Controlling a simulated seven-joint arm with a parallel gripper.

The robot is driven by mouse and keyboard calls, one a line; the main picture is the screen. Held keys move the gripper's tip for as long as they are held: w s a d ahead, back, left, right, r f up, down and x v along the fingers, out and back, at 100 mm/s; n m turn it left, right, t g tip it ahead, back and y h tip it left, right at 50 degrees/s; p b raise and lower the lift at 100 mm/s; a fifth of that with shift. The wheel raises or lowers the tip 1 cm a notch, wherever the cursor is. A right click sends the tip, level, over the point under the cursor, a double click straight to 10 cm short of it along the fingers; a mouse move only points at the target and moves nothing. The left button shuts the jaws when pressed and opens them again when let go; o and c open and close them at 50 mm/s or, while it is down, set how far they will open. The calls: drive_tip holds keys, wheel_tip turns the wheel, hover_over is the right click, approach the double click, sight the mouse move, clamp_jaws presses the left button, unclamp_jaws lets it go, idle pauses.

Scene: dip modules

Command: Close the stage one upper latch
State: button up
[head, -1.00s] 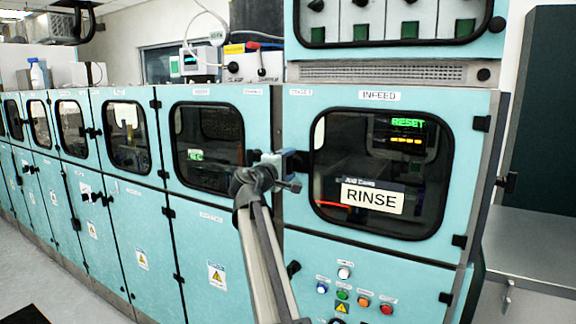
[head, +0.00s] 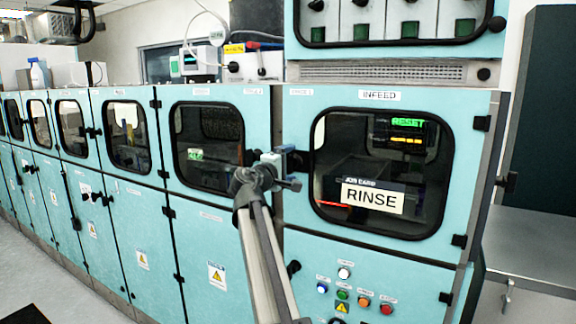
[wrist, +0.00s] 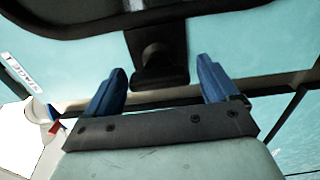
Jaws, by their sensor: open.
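The black latch (wrist: 158,62) shows in the wrist view at the edge of a door, just below its dark window frame. My gripper (wrist: 161,68) is open, with one blue finger on each side of the latch's lower end. I cannot tell whether either finger touches it. In the head view my gripper (head: 290,168) is at the upper seam between the infeed door (head: 290,130) and the door to its left. My gripper and wrist hide most of the latch there.
The infeed door has a dark window with a RINSE card (head: 372,198). Coloured buttons (head: 343,295) sit on the panel below. Another dark latch part (head: 252,157) sticks out left of my gripper. A grey counter (head: 530,245) is at the right.

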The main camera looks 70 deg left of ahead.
drive_tip(key=v, duration=1.3)
drive_tip(key=shift+s+d, duration=0.25)
drive_tip(key=shift+d, duration=0.05)
drive_tip(key=shift+m, duration=0.3)
